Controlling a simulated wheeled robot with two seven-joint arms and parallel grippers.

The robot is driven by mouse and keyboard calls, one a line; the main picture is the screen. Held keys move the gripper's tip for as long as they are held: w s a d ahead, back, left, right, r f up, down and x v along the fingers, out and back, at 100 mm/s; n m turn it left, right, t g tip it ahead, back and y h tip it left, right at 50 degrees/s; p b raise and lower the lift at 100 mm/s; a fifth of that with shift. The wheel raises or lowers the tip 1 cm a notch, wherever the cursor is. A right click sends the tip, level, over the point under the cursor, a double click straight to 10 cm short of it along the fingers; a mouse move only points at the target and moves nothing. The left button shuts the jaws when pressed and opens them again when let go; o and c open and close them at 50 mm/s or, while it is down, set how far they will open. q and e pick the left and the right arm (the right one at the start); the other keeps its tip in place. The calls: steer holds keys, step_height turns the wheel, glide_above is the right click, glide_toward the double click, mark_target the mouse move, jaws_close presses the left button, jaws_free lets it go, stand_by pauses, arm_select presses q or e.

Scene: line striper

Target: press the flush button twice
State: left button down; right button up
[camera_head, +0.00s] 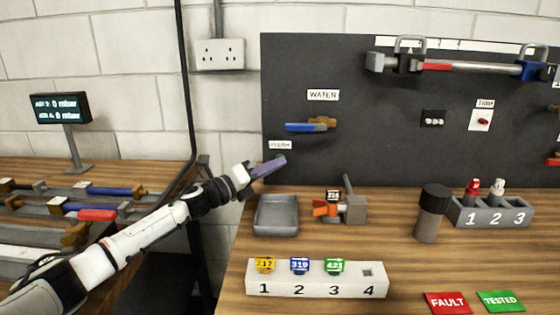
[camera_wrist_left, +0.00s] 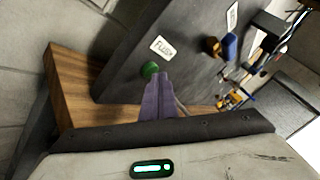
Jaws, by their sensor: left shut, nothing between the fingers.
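The flush button (camera_wrist_left: 150,69) is a round green button on the dark panel, below the white FLUSH label (camera_wrist_left: 162,47) in the left wrist view. In the head view the FLUSH label (camera_head: 280,145) shows at the panel's lower left, and the button is hidden behind my left gripper. My left gripper (camera_head: 282,161) has purple fingers that are shut and empty. Its fingertips also show in the left wrist view (camera_wrist_left: 158,76), right beside the button. I cannot tell whether they touch it. My right gripper is not in view.
A blue-handled WATER valve (camera_head: 308,127) sits on the panel above and right of my left gripper. A grey tray (camera_head: 276,229) and a grey clamp-like device (camera_head: 355,208) stand on the table below. A white numbered rack (camera_head: 315,288) lies in front.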

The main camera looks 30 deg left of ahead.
arm_select(q)
steer(key=shift+w+a, duration=0.1)
steer(key=shift+w, duration=0.05)
stand_by(0.5)
steer(key=shift+s+d, duration=0.45)
steer(key=shift+s, duration=0.3)
steer(key=shift+s+d+p, duration=0.15)
steer(key=shift+s+d, duration=0.3)
steer(key=shift+s, duration=0.25)
steer(key=shift+s+d+p, duration=0.15)
steer(key=shift+s+d, duration=0.25)
steer(key=shift+s, duration=0.3)
steer(key=shift+s+d+p, duration=0.15)
steer(key=shift+s+d, duration=0.3)
steer(key=shift+s, duration=0.25)
stand_by(1.0)
